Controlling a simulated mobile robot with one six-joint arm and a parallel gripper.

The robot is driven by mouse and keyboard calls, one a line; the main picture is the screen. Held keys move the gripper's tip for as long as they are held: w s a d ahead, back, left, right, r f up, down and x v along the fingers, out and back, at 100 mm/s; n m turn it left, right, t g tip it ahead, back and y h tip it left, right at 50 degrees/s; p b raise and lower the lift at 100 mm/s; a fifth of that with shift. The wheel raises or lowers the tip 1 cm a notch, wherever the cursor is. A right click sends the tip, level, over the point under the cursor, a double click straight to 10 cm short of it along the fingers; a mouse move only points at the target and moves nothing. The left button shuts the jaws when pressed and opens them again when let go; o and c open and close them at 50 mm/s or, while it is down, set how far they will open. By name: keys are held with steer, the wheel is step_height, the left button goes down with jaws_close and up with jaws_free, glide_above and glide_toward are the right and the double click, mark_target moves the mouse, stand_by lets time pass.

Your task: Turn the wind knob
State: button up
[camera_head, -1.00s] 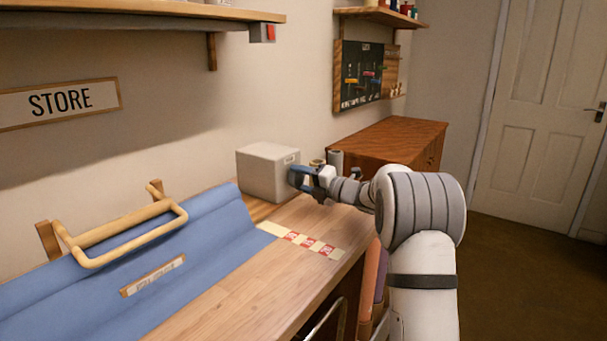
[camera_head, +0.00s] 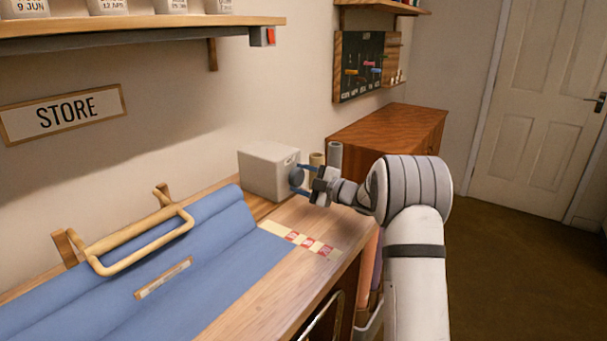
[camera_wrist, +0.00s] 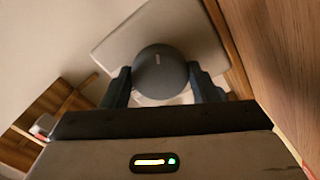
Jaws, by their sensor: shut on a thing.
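The wind knob (camera_head: 296,178) is a round dark grey knob on the near right face of a pale grey box (camera_head: 266,172) on the bench. In the wrist view the knob (camera_wrist: 160,72) faces me, with a small light mark near its upper middle. My gripper (camera_head: 304,178) is at the knob, with one finger above it and one below in the head view. In the wrist view my gripper (camera_wrist: 159,84) has its dark fingers on either side of the knob, shut on it. The knob's sides are partly hidden by the fingers.
A blue cloth (camera_head: 215,245) with a wooden handle (camera_head: 140,248) covers the bench's left part. A red-and-cream marked strip (camera_head: 302,240) lies on the bare bench top (camera_head: 265,295). A grey cylinder (camera_head: 335,155) stands close behind my gripper. A brown cabinet (camera_head: 392,135) is beyond.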

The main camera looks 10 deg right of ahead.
steer(key=shift+r+m+p, duration=0.15)
steer(key=shift+m+p, duration=0.15)
steer(key=shift+m, duration=0.3)
steer(key=o, duration=1)
steer(key=v, duration=0.7)
steer(key=shift+s+d, duration=0.3)
steer(key=shift+d, duration=0.05)
steer(key=shift+c, duration=0.3)
